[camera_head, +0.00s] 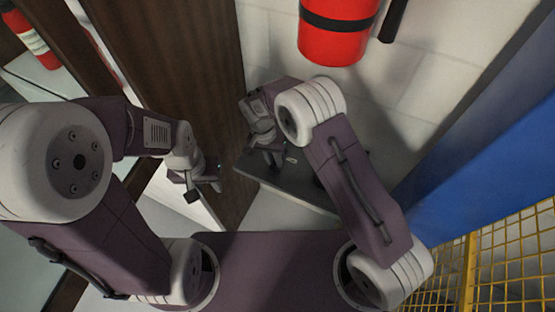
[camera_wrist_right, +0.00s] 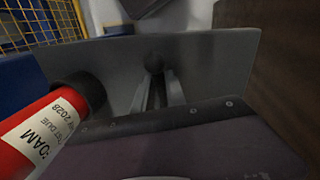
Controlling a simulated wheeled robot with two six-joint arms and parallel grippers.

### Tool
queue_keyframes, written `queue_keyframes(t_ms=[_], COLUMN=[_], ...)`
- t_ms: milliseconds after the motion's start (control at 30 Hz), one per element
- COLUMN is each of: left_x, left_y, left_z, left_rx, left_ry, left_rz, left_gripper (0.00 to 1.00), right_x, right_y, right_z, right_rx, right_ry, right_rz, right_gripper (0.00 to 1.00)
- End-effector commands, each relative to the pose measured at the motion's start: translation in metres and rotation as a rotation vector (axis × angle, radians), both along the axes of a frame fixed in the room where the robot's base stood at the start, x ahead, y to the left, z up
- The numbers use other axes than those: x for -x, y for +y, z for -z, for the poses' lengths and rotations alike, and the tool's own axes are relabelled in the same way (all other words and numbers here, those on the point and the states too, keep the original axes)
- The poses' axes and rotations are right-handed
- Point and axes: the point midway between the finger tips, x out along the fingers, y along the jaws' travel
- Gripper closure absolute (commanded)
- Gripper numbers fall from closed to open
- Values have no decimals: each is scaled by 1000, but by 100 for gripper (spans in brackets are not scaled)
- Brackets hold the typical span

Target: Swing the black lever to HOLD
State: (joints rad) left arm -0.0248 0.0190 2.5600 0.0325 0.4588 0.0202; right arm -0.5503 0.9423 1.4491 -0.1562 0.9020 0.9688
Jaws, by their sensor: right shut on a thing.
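My right gripper (camera_head: 275,158) reaches down to a dark grey panel (camera_head: 310,192) in the head view. In the right wrist view its two pale fingers (camera_wrist_right: 157,92) point at the grey panel face (camera_wrist_right: 215,65). They are shut on a narrow dark piece, the black lever (camera_wrist_right: 154,62), which is mostly hidden between and behind them. No HOLD marking can be read in either view.
A red fire extinguisher (camera_head: 335,35) hangs on the white block wall, and a labelled red cylinder (camera_wrist_right: 40,125) is close in the wrist view. A brown wooden panel (camera_head: 195,80) stands between my grippers. A blue surface (camera_head: 470,130) and yellow mesh (camera_head: 500,260) are at the right.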

Motion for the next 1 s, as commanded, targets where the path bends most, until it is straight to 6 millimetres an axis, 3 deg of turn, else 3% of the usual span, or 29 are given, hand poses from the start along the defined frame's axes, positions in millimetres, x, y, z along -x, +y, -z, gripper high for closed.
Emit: queue_keyframes(t_ms=[667,700,767,1000], left_x=[0,0,0,0], left_y=[0,0,0,0], left_z=[-2,-2,-2,-1], left_rx=[0,0,0,0], left_ry=[0,0,0,0], left_rz=[0,0,0,0], left_gripper=[64,64,64,64], right_x=[-4,-4,-4,-3], right_y=[5,5,5,4], right_z=[-3,-3,-2,-1], right_rx=[-5,-4,-5,-3], right_ry=[-9,-9,-8,-4], right_rz=[52,52,52,52], right_gripper=[100,76,62,62])
